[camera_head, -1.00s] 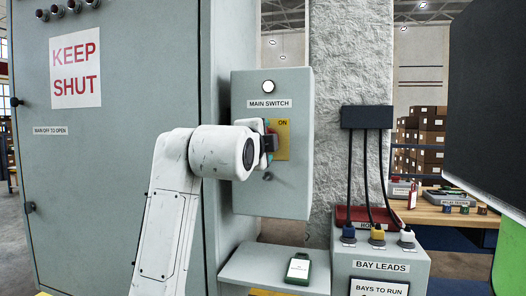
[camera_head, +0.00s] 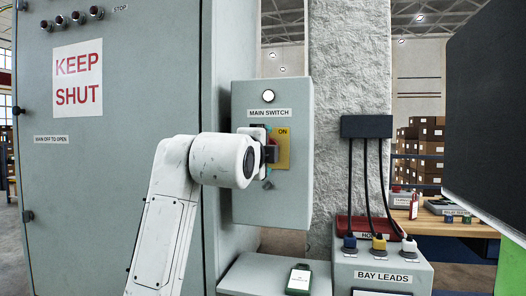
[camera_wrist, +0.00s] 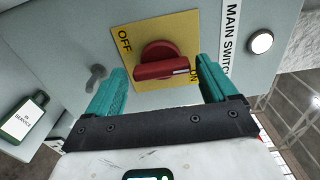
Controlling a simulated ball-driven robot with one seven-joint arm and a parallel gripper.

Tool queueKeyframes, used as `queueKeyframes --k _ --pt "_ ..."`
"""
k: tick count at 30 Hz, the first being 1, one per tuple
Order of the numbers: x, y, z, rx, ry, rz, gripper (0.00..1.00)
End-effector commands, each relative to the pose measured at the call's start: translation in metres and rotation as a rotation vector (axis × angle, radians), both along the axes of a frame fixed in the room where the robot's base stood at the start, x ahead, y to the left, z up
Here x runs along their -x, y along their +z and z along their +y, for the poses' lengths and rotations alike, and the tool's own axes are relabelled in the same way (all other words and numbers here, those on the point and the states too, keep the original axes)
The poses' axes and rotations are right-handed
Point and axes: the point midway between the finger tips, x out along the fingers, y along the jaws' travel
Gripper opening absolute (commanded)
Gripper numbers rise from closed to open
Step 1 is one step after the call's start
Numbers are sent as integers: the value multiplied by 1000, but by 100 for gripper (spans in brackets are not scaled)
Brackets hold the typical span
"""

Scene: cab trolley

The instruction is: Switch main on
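The main switch box (camera_head: 285,205) has a yellow plate (camera_head: 284,160) with an ON mark. In the wrist view the plate (camera_wrist: 188,32) shows OFF at upper left and ON at right. The red rotary handle (camera_wrist: 158,62) lies across the plate. Its white line points right, to the ON mark. My gripper (camera_wrist: 162,70) is open, with its teal fingers apart on either side of the handle. Small gaps seem to show between fingers and handle; contact cannot be told. In the head view my gripper (camera_head: 267,155) is at the plate and hides much of the handle.
A round lamp (camera_head: 268,96) on the box is white. A grey cabinet (camera_head: 120,190) marked KEEP SHUT stands left. A shelf (camera_head: 255,275) holds a green tag (camera_head: 299,279). The bay leads unit (camera_head: 405,262) stands right, with cables above it. A dark panel (camera_head: 490,100) hangs far right.

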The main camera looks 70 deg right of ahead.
Motion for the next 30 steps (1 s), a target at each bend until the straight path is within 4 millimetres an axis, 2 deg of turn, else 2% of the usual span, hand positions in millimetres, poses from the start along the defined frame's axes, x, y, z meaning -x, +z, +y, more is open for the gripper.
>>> queueKeyframes --k 3,9,13,17,24,30 --pt "0 1 0 1 1 1 95" --pt "-1 1 1 2 1 2 95" --pt "0 1 9 3 2 1 95" --pt "1 1 29 3 4 1 95" --pt "4 1 75 3 5 1 95" --pt "7 0 100 3 3 1 95"
